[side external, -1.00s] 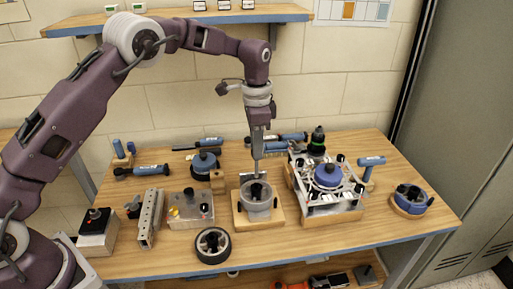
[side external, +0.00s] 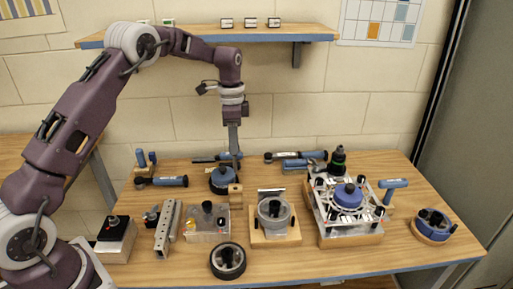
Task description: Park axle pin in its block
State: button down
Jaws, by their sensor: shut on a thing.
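My gripper (side external: 234,153) points straight down above the back middle of the bench. It is shut on the axle pin (side external: 235,172), a slim piece showing only faintly below the fingers. A small wooden block (side external: 235,190) stands right under it, beside a dark-blue round part (side external: 222,180). The pin's lower end is close to the block's top. The view is too small to tell whether it has entered the block or is just above or behind it.
A grey cup-shaped housing (side external: 273,213) on a wooden base stands right of the block. A clear box (side external: 207,225) and a black-rimmed ring (side external: 228,261) are in front. A frame with a blue hub (side external: 347,196) stands further right. Blue-handled tools (side external: 295,155) lie behind.

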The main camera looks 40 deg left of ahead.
jog(key=shift+a+f, duration=0.25)
jog(key=shift+f, duration=2.65)
jog(key=shift+f, duration=2)
jog(key=shift+f, duration=0.1)
jog(key=shift+f, duration=0.65)
jog(key=shift+f, duration=1.15)
jog(key=c, duration=1.4)
grip_release()
jog(key=shift+c, duration=0.2)
